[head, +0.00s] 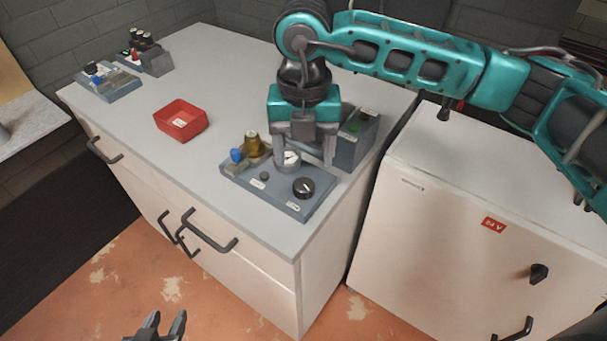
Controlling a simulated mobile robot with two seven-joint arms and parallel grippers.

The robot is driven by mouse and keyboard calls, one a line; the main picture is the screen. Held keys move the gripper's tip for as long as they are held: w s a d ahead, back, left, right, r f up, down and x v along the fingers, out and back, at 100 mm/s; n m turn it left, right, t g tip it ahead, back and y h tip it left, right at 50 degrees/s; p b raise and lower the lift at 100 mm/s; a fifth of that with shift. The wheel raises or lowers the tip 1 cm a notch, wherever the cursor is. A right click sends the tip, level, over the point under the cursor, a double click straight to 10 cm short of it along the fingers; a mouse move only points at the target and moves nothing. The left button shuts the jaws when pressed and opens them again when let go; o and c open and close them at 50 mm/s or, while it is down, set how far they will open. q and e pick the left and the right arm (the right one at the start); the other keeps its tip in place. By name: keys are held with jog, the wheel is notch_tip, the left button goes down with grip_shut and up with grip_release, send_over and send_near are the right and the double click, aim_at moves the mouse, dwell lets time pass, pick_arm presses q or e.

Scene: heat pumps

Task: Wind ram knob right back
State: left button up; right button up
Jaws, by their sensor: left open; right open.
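A grey-blue panel (285,204) sits near the counter's front right corner. It carries a black round knob (304,188) with a pale pointer mark, and a grey cylinder with a white dial top (290,158). The labels are too small to read, so I cannot tell which part is named the ram knob. My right gripper (303,160) points down over the panel, open, its fingers around or just behind the white-topped cylinder; contact is unclear. The black knob stands clear in front of it. My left gripper (164,328) is open and empty, low at the bottom edge, away from the counter.
A brass fitting (253,144) and a blue cap (236,156) stand at the panel's left, a grey box (356,140) behind it. A white cabinet (450,210) stands right.

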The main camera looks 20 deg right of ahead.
aim_at(303, 184)
notch_tip(303, 184, down, 7)
dwell(0.3)
jog(key=c, duration=1.1)
jog(key=shift+o, duration=0.2)
